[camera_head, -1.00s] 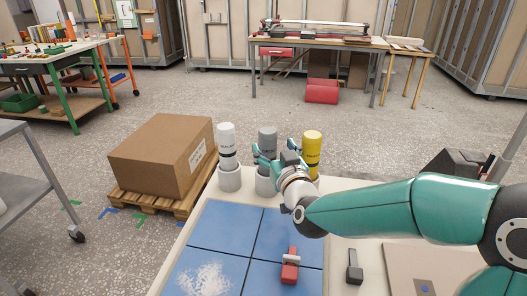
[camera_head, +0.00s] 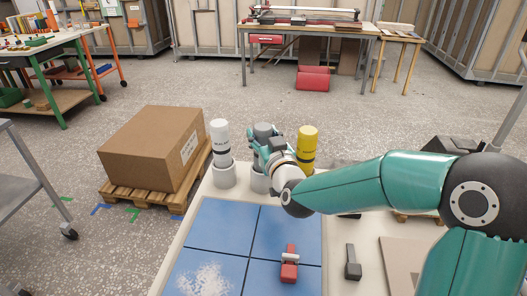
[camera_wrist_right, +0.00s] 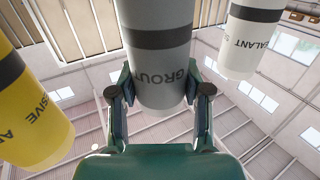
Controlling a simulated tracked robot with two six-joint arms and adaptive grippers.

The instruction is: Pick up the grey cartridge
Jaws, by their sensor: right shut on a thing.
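The grey cartridge (camera_head: 264,130) stands upright between a white one and a yellow one at the back of the workbench. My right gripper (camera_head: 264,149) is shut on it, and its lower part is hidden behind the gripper. The holder cup (camera_head: 260,184) shows just below; I cannot tell whether the cartridge still sits in it. In the right wrist view the grey cartridge (camera_wrist_right: 160,55), lettered "GROUT", lies between the two fingers (camera_wrist_right: 159,92). My left gripper is not in view.
The white sealant cartridge (camera_head: 220,142) stands in its cup (camera_head: 224,177) close on the left. The yellow adhesive cartridge (camera_head: 307,143) is close on the right. Blue tiles (camera_head: 222,225), a red-handled tool (camera_head: 289,268) and a grey tool (camera_head: 352,266) lie nearer. A cardboard box (camera_head: 150,150) stands on a pallet.

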